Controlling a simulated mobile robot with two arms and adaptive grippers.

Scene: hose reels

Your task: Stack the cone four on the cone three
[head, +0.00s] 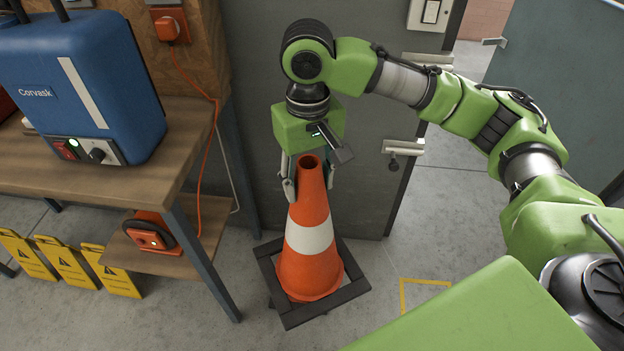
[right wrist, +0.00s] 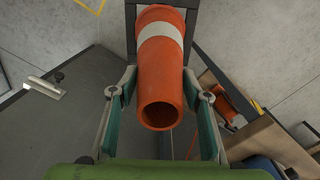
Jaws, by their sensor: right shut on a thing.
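An orange traffic cone (head: 309,268) with a white band and a dark square base stands upright in the middle of the head view, between the workbench and the grey door. My right gripper (head: 309,185) comes down on it from above and is shut on its upper part, one finger on each side. The right wrist view shows the cone's open top (right wrist: 160,115) between the two fingers (right wrist: 158,78). Only one cone can be made out, and no number shows on it. I cannot tell whether another cone is under it. My left gripper is not in view.
A wooden workbench (head: 120,185) with a blue Corvask case (head: 85,85) stands close on the left. Yellow folding signs (head: 65,262) stand below it. An orange cable (head: 212,150) hangs from a socket. A yellow floor marking (head: 425,282) lies right of the cone on clear floor.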

